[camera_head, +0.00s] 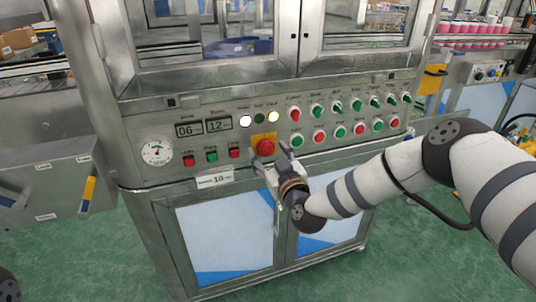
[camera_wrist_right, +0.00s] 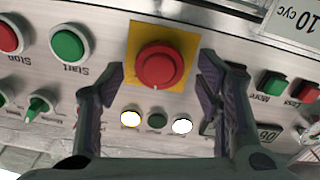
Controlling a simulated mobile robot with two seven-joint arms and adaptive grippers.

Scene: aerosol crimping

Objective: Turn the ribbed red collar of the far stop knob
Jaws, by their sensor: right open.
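The red stop knob (camera_head: 265,147) sits on a yellow square plate on the steel control panel. In the right wrist view the round red knob (camera_wrist_right: 158,65) shows a raised cap inside a wider red collar; ribs are too small to tell. My right gripper (camera_head: 271,158) is open just in front of the knob. In the wrist view its two dark fingers (camera_wrist_right: 160,78) stand apart on either side of the yellow plate, with nothing between them visibly gripped. I cannot tell whether they touch the panel. My left gripper is not in view.
Red and green push buttons and selector switches (camera_head: 338,107) fill the panel to the right. Three round lamps (camera_head: 259,118) sit above the knob. Three square buttons (camera_head: 211,156) and a dial gauge (camera_head: 156,150) lie to the left. A label (camera_head: 215,179) hangs below.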

